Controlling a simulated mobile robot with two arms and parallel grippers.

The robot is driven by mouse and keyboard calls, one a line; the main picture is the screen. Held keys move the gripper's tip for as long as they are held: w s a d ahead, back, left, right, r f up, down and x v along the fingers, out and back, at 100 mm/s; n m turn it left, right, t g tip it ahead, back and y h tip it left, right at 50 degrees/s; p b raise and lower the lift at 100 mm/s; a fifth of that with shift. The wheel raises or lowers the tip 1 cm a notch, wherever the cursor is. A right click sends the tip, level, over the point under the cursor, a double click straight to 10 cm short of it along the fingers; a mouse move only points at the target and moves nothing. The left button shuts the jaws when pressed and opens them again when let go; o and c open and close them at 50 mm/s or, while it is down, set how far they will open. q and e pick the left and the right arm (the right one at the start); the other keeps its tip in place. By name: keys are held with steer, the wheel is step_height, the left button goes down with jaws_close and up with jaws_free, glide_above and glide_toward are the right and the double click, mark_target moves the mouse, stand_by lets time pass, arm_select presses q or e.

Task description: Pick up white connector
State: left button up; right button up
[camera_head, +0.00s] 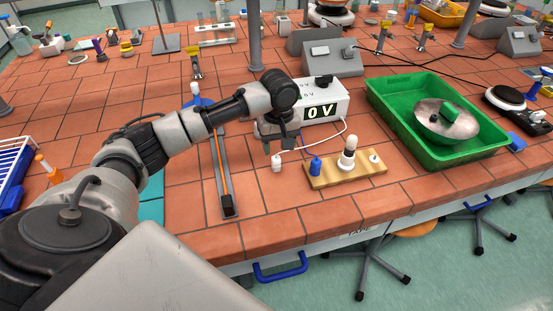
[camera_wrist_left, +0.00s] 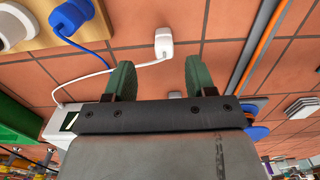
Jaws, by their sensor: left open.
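The white connector (camera_head: 276,164) is on the tiled bench, left of the wooden lamp board (camera_head: 355,178). It also shows in the left wrist view (camera_wrist_left: 163,42), with its white cable curving off to the left. My left gripper (camera_head: 277,142) is open and empty, right behind the connector in the head view. In the left wrist view its two green-padded fingers (camera_wrist_left: 160,72) point toward the connector, which lies just beyond the tips, between their lines and apart from them. My right gripper is in neither view.
A blue connector (camera_head: 316,166) is at the board's left end, near a bulb (camera_head: 347,154). A voltage box (camera_head: 320,110) reading 0 V stands behind. A grey rail with an orange strip (camera_head: 227,204) lies to the left, a green tray (camera_head: 460,160) to the right. Bare tiles lie in front.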

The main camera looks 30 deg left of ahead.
mark_target(276, 158)
arm_select(q)
steer(key=shift+s+f, duration=0.1)
steer(key=shift+f, duration=0.8)
steer(key=f, duration=0.1)
steer(key=f+p, duration=0.1)
steer(key=f, duration=0.2)
steer(key=shift+a+f, duration=0.2)
steer(key=shift+a, duration=0.1)
steer(key=shift+f, duration=0.55)
steer(key=shift+c, duration=0.9)
steer(key=c, duration=0.8)
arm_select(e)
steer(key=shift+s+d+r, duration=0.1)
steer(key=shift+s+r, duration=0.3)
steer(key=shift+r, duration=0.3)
arm_select(q)
steer(key=shift+r, duration=0.15)
